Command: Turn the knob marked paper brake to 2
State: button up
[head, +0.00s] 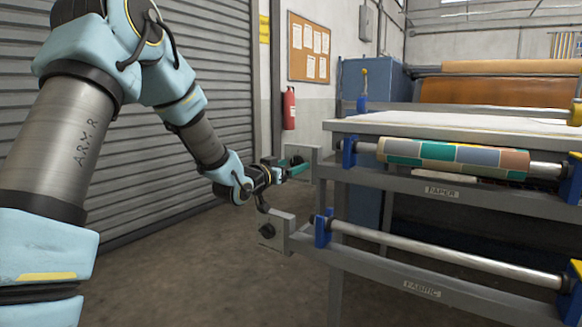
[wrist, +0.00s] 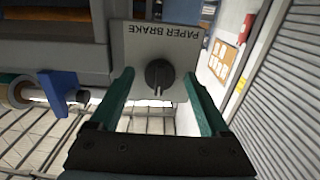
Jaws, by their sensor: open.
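The paper brake plate (wrist: 133,48) is grey, and its label reads upside down in the wrist view. Its round black knob (wrist: 159,74) has a pale pointer line toward the bottom of that view; no scale numbers can be read. My gripper (wrist: 158,77) is open, with its two green fingers on either side of the knob in the picture. I cannot tell whether they touch it. In the head view my gripper (head: 290,170) is at the paper brake plate (head: 303,154), partly covering it.
A lower plate (head: 286,222) with another black knob (head: 267,231) sits below, by the fabric bar (head: 440,258). The patterned paper roll (head: 450,158) and blue brackets are to the right. A roller shutter (head: 150,170) is left; the floor between is clear.

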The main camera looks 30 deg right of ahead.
jog(key=v, duration=1.1)
jog(key=shift+w, duration=0.1)
jog(key=w+a+f+n+y, duration=0.1)
jog(key=a+f+n+y, duration=0.2)
jog(key=a+f+y, duration=0.5)
jog(key=w+a+f+n+y, duration=0.1)
jog(key=a+f+n+y, duration=0.15)
jog(key=a, duration=0.95)
jog(key=s+a+f+n+g+y, duration=0.2)
jog(key=s+a+n+g+y, duration=0.15)
jog(key=s+a, duration=0.4)
jog(key=s+a+f+n+g+y, duration=0.2)
jog(key=s+a+g, duration=0.2)
jog(key=s+a, duration=0.4)
notch_tip(320, 180, up, 25)
jog(key=p, duration=2.5)
jog(key=shift+s+d+r, duration=0.2)
jog(key=shift+s+d, duration=0.1)
jog(key=shift+s, duration=0.05)
